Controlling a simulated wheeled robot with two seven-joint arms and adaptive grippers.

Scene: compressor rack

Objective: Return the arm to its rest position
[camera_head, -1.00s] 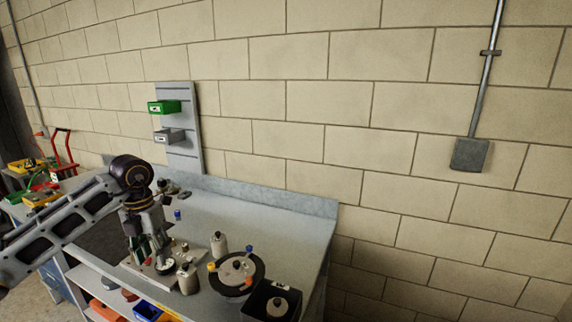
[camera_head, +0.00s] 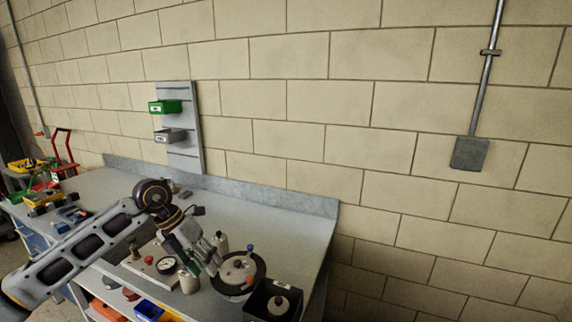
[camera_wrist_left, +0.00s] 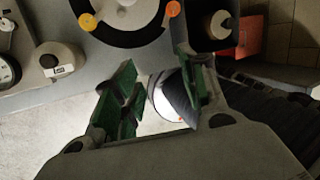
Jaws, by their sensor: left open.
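My left arm comes in from the left in the head view. Its gripper (camera_head: 208,262) hangs tilted over the bench, beside the round black-rimmed fixture (camera_head: 261,279). In the left wrist view the green-padded fingers (camera_wrist_left: 160,95) stand apart, with no object clearly held. A pale and dark rounded shape shows beyond the gap; I cannot tell what it is. My right gripper is not in view.
The grey bench (camera_head: 280,222) has free room at the back right. A black box (camera_head: 258,304) stands at the front right. Bins hang on a wall panel (camera_head: 186,130).

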